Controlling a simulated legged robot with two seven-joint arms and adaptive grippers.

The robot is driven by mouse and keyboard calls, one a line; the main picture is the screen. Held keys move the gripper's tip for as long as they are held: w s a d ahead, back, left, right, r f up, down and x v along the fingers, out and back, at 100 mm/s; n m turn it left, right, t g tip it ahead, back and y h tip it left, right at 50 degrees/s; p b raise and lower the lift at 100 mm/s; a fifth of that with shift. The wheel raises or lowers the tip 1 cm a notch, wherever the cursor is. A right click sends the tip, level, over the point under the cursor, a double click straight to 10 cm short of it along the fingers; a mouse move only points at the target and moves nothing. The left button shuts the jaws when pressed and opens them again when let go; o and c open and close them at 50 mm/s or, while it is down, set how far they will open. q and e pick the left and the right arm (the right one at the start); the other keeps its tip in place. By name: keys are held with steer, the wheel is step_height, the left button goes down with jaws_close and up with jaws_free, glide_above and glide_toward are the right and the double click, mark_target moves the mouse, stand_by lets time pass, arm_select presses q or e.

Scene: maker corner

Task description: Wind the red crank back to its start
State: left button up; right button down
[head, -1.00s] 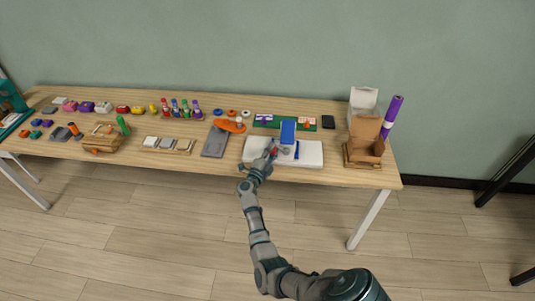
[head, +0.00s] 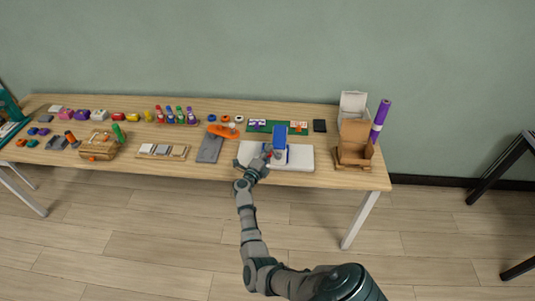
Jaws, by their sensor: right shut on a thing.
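The red crank (head: 268,155) shows as a small patch of red at my right gripper, on the left side of a blue and grey upright device (head: 280,142). The device stands on a white base board (head: 303,158) near the table's front edge. My right gripper (head: 265,158) is shut on the red crank and hides most of it, so its exact angle is hard to tell. My left gripper is not in view.
A grey plate (head: 210,149) and an orange piece (head: 223,131) lie left of the board. A green board (head: 262,127) lies behind it. Open cardboard boxes (head: 354,147) and a purple roll (head: 381,115) stand to the right.

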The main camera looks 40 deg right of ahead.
steer(key=shift+s+d+f, duration=0.1)
steer(key=shift+f, duration=0.05)
steer(key=c, duration=0.9)
jaws_free()
steer(key=shift+c, duration=0.2)
steer(key=shift+d, duration=0.1)
steer(key=v, duration=0.7)
steer(key=shift+a, duration=0.25)
steer(key=shift+d+f, duration=0.1)
